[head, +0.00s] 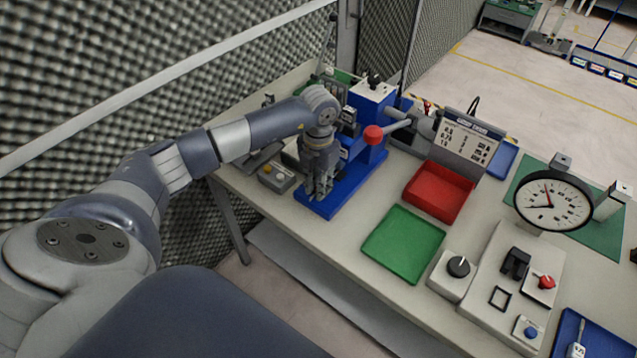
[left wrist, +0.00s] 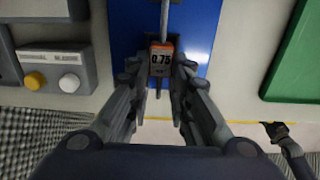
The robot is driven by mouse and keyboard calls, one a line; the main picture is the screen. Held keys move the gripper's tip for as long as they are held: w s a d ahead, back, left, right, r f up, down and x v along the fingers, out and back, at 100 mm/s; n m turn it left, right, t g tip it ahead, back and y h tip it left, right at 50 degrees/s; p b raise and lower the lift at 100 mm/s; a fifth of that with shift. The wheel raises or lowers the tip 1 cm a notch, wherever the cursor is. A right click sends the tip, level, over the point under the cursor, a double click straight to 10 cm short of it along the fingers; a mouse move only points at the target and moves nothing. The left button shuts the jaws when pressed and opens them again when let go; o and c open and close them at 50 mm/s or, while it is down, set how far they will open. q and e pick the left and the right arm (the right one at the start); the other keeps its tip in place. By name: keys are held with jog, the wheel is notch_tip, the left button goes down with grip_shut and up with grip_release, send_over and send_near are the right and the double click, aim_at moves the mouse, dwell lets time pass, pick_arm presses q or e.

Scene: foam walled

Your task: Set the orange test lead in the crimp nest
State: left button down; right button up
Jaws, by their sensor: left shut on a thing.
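My left gripper (head: 319,190) is over the blue base plate (head: 347,190) of the crimp press, fingers pointing down. In the left wrist view its fingers (left wrist: 160,78) are shut on the orange test lead (left wrist: 162,46), which has an orange-edged tag reading 0.75. A thin grey length of lead runs up and down from the tag, over the blue plate (left wrist: 195,30). The blue press (head: 372,105) with its red ball handle (head: 373,135) stands just behind the gripper. I cannot make out the crimp nest, or whether the lead touches it.
A grey button box (head: 276,177) sits left of the press. A green tray (head: 403,244) and a red bin (head: 438,191) lie to its right. A dial gauge (head: 553,201) and a knob box (head: 453,272) stand farther right. Foam wall borders the left.

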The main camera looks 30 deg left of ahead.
pick_arm(q)
jog(key=shift+f, duration=0.3)
jog(key=c, duration=1.4)
grip_release()
jog(key=shift+r, duration=0.1)
jog(key=shift+o, duration=0.2)
jog(key=shift+r, duration=0.45)
notch_tip(320, 180, up, 11)
